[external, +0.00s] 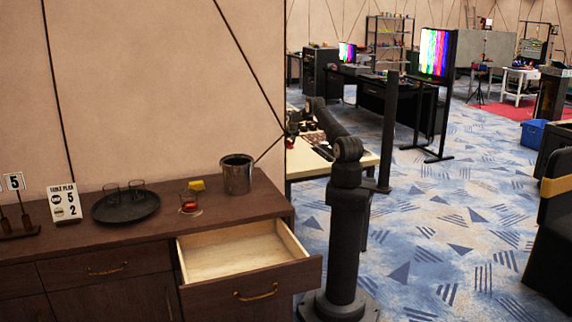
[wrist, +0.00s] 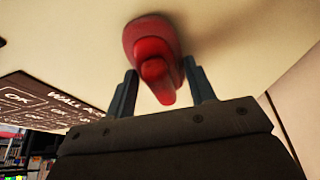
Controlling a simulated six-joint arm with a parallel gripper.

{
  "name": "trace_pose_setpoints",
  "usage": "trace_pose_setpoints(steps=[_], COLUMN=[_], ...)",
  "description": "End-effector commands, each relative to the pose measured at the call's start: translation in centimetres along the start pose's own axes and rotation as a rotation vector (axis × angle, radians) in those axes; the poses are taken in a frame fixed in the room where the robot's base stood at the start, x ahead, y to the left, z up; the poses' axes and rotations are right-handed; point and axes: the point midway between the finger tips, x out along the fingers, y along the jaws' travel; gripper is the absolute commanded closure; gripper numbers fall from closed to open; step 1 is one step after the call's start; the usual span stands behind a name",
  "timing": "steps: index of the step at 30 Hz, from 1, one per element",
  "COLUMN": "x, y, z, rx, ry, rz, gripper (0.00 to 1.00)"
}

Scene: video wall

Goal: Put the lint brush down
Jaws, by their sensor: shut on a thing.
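The lint brush (wrist: 152,45) is red with a rounded head and narrower end. In the wrist view it sits between the two fingers of my gripper (wrist: 160,70), which is shut on it. Behind it is a pale, plain surface; I cannot tell whether the brush touches it. In the external view my gripper (external: 292,130) is small and dark, at the far end of my arm, by the pale-topped table (external: 368,162) beyond the wooden cabinet. The brush is too small to make out clearly there.
A dark printed board (wrist: 45,100) lies left in the wrist view. The wooden cabinet (external: 120,240) has an open, empty drawer (external: 240,255), and carries a metal bucket (external: 237,176), a round dark tray (external: 125,208) with glasses, and a yellow block (external: 197,186).

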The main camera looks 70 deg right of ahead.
Motion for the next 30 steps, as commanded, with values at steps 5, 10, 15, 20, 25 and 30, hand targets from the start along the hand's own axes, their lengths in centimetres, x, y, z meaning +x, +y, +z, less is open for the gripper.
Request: trace_pose_setpoints(steps=[5, 10, 15, 20, 25, 30], x=[0.2, 0.2, -0.1, -1.5, -4.2, -7.4], y=[0.0, 0.0, 0.0, 0.0, 0.0, 0.0], z=[0.1, 0.1, -0.1, -0.1, -0.1, -0.1], rx=[0.000, 0.000, 0.000, 0.000, 0.000, -0.001], ry=[-0.001, 0.000, 0.001, 0.001, 0.001, 0.001], rz=[0.000, 0.000, 0.000, 0.000, 0.000, -0.001], gripper=[0.29, 0.28, 0.28, 0.28, 0.28, 0.28])
